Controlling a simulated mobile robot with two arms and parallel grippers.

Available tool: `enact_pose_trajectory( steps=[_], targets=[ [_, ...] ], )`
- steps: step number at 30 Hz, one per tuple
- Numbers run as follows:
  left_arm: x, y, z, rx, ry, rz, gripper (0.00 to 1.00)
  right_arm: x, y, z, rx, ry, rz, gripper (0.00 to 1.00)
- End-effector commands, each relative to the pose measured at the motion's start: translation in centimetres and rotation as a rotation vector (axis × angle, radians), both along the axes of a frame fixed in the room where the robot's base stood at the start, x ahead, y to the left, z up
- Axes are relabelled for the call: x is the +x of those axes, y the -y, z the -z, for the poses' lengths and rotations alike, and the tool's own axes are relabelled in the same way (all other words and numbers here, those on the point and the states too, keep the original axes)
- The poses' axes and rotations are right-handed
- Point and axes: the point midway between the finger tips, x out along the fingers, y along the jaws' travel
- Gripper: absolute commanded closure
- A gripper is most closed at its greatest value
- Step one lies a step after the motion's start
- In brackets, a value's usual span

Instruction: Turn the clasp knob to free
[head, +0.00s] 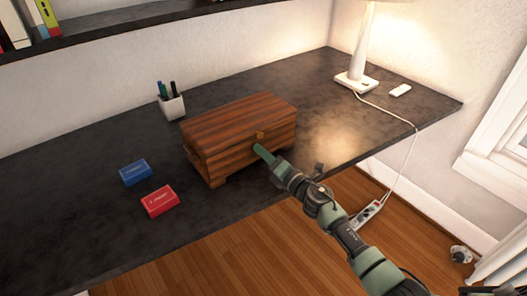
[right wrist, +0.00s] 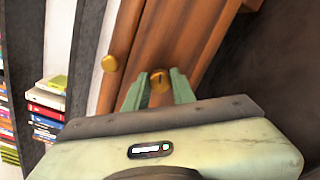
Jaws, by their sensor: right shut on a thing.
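A brown wooden box (head: 232,117) with its lid down stands on the dark desk. Its front carries two brass knobs. One (head: 260,135) sits at the lid edge and also shows in the right wrist view (right wrist: 109,63). The other, the clasp knob (right wrist: 160,81), has a dark slot in its face. My right gripper (head: 262,152) reaches the box front from the lower right and hides the clasp knob in the head view. In the right wrist view its green fingers (right wrist: 160,88) are shut on the clasp knob, one on each side. My left gripper is not in view.
A blue box (head: 135,172) and a red box (head: 160,201) lie left of the wooden box. A pen cup (head: 172,103) stands behind it. A lamp (head: 360,60) and a small white object (head: 400,90) are at the back right. The desk's front edge is close.

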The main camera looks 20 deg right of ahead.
Motion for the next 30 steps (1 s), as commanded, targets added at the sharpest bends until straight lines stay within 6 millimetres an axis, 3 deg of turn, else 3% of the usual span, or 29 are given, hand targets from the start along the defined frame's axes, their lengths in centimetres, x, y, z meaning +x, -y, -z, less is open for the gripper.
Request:
enact_pose_trajectory(
  steps=[12, 30],
  targets=[
    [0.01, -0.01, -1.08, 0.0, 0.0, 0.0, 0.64, -0.01, 0.06, 0.06, 0.256, -0.095, 0.001, 1.0],
    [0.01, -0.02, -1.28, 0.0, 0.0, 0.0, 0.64, -0.02, 0.07, 0.15, 0.331, -0.122, 0.001, 1.0]
  ],
)
